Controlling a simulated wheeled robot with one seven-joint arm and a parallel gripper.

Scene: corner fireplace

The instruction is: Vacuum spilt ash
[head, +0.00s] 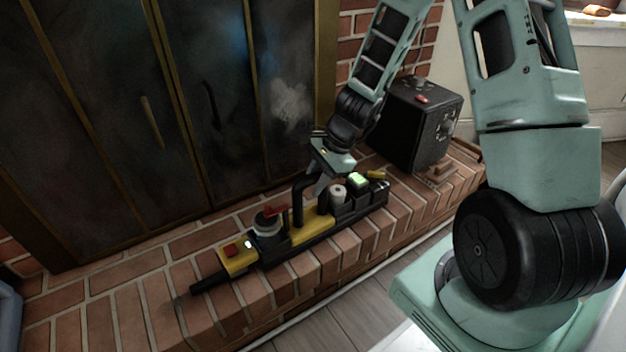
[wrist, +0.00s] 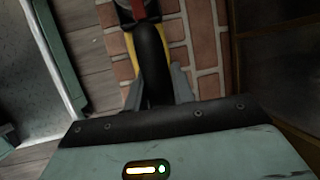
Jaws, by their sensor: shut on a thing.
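A yellow and black ash vacuum (head: 312,232) lies along the brick hearth, with a short black nozzle (head: 209,283) pointing to the lower left. A faint grey smudge, perhaps ash (head: 181,301), shows on the bricks by the nozzle tip. My gripper (head: 322,183) is shut on the black handle on top of the vacuum. In the wrist view, the dark handle (wrist: 152,62) runs between the fingers of my gripper (wrist: 157,88). Whether the vacuum touches the bricks cannot be told.
The brick hearth (head: 110,285) is clear at the left. Dark fireplace doors (head: 150,110) stand behind the vacuum. A black box (head: 415,122) with a small red item on top stands at the hearth's right end. Wooden floor (head: 335,300) lies below the hearth edge.

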